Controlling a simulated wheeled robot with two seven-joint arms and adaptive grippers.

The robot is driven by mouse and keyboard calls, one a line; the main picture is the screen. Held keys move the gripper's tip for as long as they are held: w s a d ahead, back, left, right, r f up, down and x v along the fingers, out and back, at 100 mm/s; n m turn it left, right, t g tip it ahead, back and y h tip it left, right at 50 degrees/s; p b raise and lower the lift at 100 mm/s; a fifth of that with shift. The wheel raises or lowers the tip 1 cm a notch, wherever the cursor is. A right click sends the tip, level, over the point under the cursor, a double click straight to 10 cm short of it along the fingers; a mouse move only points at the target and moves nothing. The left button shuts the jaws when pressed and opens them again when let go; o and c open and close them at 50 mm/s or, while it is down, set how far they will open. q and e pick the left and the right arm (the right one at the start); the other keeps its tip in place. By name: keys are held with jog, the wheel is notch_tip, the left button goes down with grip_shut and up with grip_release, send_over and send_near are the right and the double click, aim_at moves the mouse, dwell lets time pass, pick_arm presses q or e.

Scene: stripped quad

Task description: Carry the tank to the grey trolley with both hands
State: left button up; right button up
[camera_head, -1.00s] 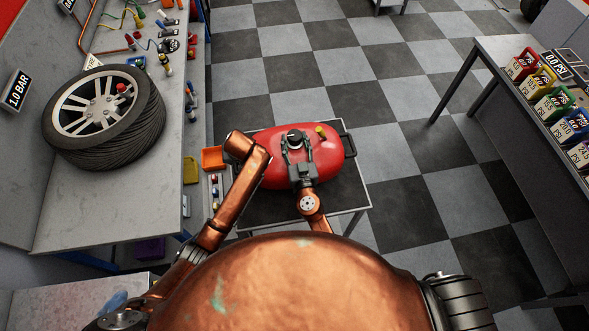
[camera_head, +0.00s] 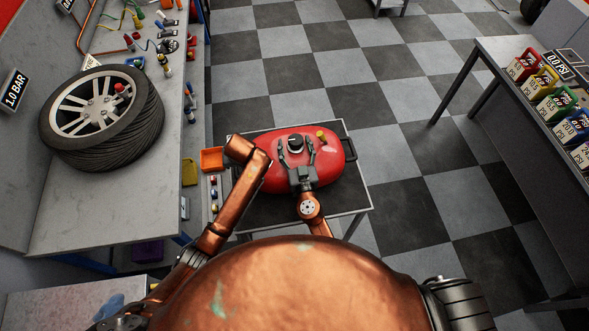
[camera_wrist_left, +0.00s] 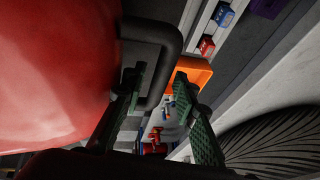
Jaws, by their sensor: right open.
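The red tank (camera_head: 328,170) lies on a small stand with a dark top and pale frame (camera_head: 352,198). It has a black knob and a yellow cap on top and a black handle at its right end. My right gripper (camera_head: 297,152) is open over the tank's near side, just short of the knob. My left arm reaches the tank's left end and hides its own gripper in the head view. In the left wrist view my left gripper (camera_wrist_left: 165,105) is open, its fingers at the tank's other black handle (camera_wrist_left: 168,45). I cannot tell whether they touch it.
A bench with a tyre (camera_head: 100,118) and small tools stands at the left, with an orange bin (camera_head: 212,159) at its edge. A table with coloured PSI tags (camera_head: 560,108) stands at the right. Part of a grey trolley (camera_head: 392,5) shows at the far top. Checkered floor between is clear.

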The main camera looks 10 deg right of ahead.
pick_arm(q)
jog(key=v, duration=1.1)
jog(key=shift+r, duration=0.35)
pick_arm(e)
jog(key=s, duration=1.2)
jog(key=shift+d+r, duration=0.1)
jog(key=shift+d, duration=0.2)
pick_arm(q)
jog(key=shift+s, duration=0.15)
